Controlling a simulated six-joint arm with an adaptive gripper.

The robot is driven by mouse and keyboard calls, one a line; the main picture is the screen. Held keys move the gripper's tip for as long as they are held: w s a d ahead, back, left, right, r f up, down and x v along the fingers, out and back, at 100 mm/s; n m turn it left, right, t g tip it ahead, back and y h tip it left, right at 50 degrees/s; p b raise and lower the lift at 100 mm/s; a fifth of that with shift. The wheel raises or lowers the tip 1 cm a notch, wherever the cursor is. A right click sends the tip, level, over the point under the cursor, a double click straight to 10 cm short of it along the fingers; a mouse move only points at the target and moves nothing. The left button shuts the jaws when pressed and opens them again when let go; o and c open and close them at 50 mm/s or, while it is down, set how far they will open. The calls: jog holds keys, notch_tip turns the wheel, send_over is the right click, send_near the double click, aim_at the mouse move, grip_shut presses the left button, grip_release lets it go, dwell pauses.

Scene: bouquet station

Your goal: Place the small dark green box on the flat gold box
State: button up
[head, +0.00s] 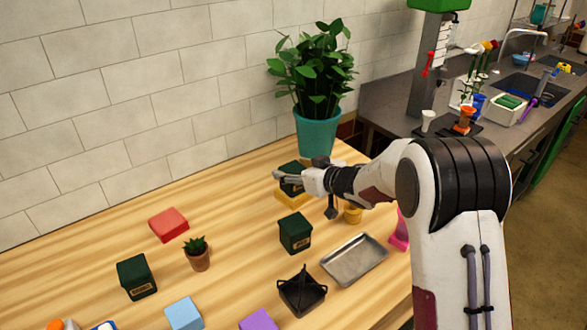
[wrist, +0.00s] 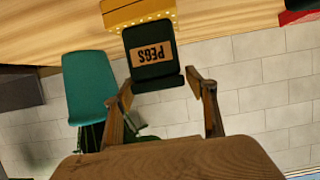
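The small dark green box (head: 291,170) with a "PEGS" label is at the back of the table, partly hidden by my gripper (head: 296,177). In the wrist view the box (wrist: 152,58) appears upside down, between my two fingertips (wrist: 158,80), which lie close against its sides. My gripper looks shut on it. The flat gold box (head: 291,198) lies directly beneath it on the table; it also shows at the top of the wrist view (wrist: 138,11). The green box looks upright over the gold one; I cannot tell whether its full weight rests there.
A teal plant pot (head: 318,133) stands close behind. Two other dark green boxes (head: 295,232) (head: 136,277) stand apart on the table. A metal tray (head: 354,260), black holder (head: 302,291), small yellow pot (head: 352,213), succulent (head: 197,254) and red block (head: 169,225) are around.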

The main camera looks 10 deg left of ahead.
jog(key=shift+r, duration=0.2)
dwell(0.3)
jog(key=shift+s+d+r, duration=0.2)
jog(key=shift+s+d, duration=0.15)
jog(key=shift+d, duration=0.05)
jog(key=v, duration=1.1)
dwell(0.6)
